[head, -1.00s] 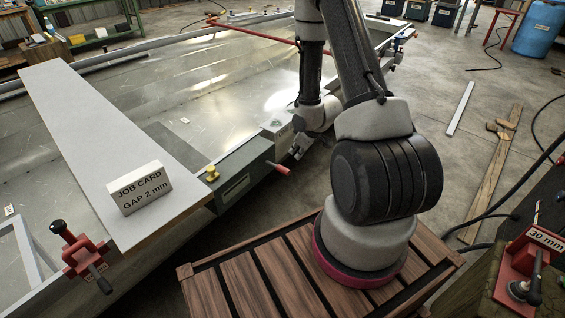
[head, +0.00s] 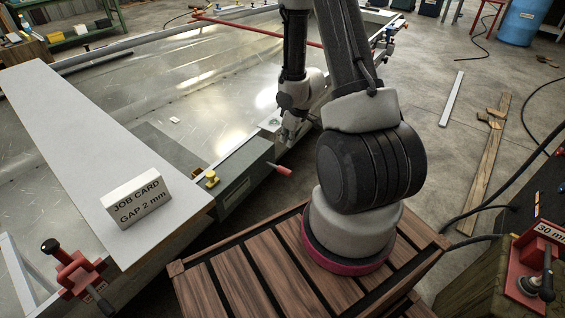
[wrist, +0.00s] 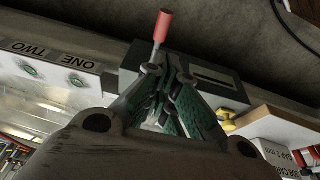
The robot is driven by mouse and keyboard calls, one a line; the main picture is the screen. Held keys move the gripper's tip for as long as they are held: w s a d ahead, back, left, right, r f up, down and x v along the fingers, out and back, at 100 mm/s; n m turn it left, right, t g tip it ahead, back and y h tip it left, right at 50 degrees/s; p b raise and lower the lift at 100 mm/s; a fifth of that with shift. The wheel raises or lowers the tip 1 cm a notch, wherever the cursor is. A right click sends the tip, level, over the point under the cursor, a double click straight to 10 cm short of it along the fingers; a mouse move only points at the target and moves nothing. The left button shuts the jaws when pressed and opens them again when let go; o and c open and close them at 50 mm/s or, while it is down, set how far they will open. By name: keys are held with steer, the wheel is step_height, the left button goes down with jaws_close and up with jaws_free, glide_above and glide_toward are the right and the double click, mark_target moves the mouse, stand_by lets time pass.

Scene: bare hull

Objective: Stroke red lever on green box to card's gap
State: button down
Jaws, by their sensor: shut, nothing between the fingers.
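The green box (head: 237,180) sits at the near edge of the metal hull, beside the pale board. Its red lever (head: 281,170) sticks out to the right, over the floor side. In the wrist view the lever's red handle (wrist: 164,25) and thin metal rod rise just beyond my fingertips. My gripper (head: 288,137) is shut and empty, behind the lever; in the wrist view its fingers (wrist: 167,74) overlap the box front. Whether they touch the lever I cannot tell. The white card (head: 137,197) reads "JOB CARD GAP 2 mm" and stands on the board.
A yellow knob (head: 211,178) is on the box's left end. A plate marked ONE and TWO (wrist: 50,68) lies left of my gripper in the wrist view. A red clamp (head: 78,272) grips the hull edge. A slatted wooden platform (head: 225,285) is under my base.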

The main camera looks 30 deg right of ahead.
glide_toward(281, 167)
steer(key=x, duration=0.5)
steer(key=shift+w+a, duration=0.1)
steer(key=shift+a, duration=0.05)
steer(key=shift+w+f, duration=0.1)
steer(key=shift+f, duration=0.55)
